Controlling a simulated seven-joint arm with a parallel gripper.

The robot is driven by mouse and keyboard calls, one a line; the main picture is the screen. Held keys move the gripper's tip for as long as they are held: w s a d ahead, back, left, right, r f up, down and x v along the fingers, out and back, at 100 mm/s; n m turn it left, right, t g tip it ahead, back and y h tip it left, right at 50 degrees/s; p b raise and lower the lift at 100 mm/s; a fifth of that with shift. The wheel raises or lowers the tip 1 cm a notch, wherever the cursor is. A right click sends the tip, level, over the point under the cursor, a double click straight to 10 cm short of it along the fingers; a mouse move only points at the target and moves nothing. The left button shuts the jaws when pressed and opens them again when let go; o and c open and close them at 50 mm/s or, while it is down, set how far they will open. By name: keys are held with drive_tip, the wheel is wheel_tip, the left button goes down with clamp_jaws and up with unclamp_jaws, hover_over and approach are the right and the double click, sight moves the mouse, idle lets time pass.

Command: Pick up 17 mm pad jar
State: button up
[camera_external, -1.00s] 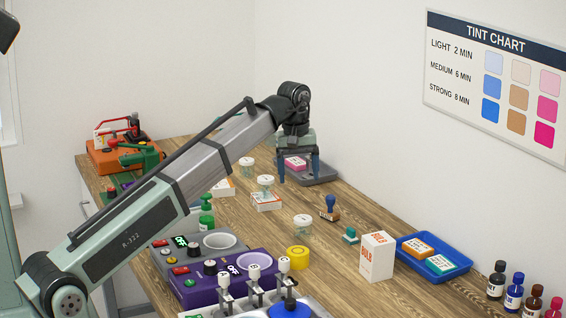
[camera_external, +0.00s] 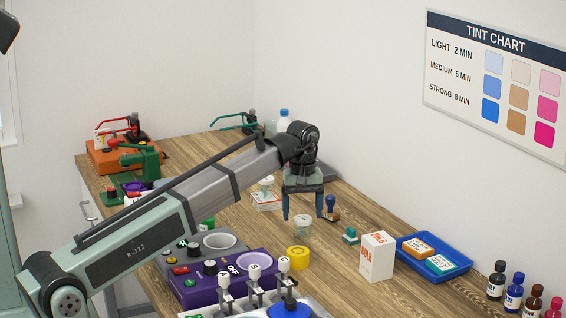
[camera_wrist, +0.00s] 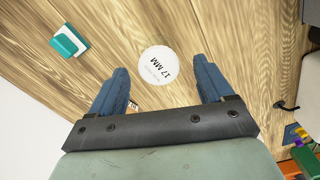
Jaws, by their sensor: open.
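The 17 mm pad jar, a clear jar with a white lid, stands upright on the wooden bench in the external view (camera_external: 302,230). In the wrist view its round lid (camera_wrist: 158,66) reads "17 MM" and lies between my fingertips. My gripper (camera_external: 303,214) is open, pointing down, with its blue fingers apart at about lid height in the picture. In the wrist view my gripper (camera_wrist: 159,75) is empty, and the jar sits slightly beyond the fingertips. I cannot tell how far above the lid they are.
A teal stamp (camera_external: 350,236), also in the wrist view (camera_wrist: 68,42), and a yellow ring-shaped item (camera_external: 298,257) are nearby. A similar jar (camera_external: 265,187) stands on a small box. A white box (camera_external: 377,256) stands right.

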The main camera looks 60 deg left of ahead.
sight(303, 219)
drive_tip(key=shift+d+f, duration=0.1)
drive_tip(key=shift+f, duration=2.45)
drive_tip(key=c, duration=1.1)
drive_tip(key=shift+r, duration=0.15)
